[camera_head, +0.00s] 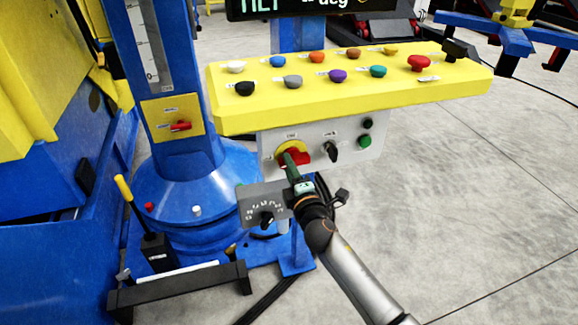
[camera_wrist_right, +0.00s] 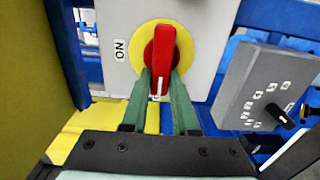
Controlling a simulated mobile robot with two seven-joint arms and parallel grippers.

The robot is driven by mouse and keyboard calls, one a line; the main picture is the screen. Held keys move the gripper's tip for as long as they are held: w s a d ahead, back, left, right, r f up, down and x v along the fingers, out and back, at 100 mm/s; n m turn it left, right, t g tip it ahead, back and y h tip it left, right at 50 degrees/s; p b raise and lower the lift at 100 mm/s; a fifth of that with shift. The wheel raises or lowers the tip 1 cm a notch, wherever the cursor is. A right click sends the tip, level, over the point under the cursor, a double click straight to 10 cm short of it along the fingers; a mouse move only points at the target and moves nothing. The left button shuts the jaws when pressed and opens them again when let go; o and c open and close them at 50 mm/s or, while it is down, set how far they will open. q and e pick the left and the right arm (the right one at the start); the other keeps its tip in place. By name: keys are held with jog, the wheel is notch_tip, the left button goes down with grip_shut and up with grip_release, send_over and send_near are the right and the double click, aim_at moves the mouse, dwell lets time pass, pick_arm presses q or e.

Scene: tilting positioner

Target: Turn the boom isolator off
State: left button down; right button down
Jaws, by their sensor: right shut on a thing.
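The boom isolator is a red rotary handle (camera_head: 303,157) on a yellow disc (camera_head: 284,149), set in the light grey panel (camera_head: 352,152) under the yellow console. My right gripper (camera_head: 290,161) reaches it from below and covers part of it. In the right wrist view the red handle (camera_wrist_right: 164,52) stands upright in the picture on its yellow disc (camera_wrist_right: 142,52). The green fingers of my right gripper (camera_wrist_right: 161,82) are shut on its lower part, one on each side. An ON label (camera_wrist_right: 121,50) sits left of the disc there. My left gripper is not in view.
A black knob (camera_head: 331,150) and two round buttons are right of the isolator. A grey dial box (camera_head: 262,208) lies close beside my right gripper. The yellow console (camera_head: 350,90) with several coloured buttons overhangs the panel. A blue column (camera_head: 175,80) stands left.

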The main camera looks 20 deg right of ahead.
jog(key=c, duration=0.7)
grip_release()
jog(key=s+p, duration=0.1)
jog(key=s, duration=1.1)
jog(key=shift+s+d, duration=0.2)
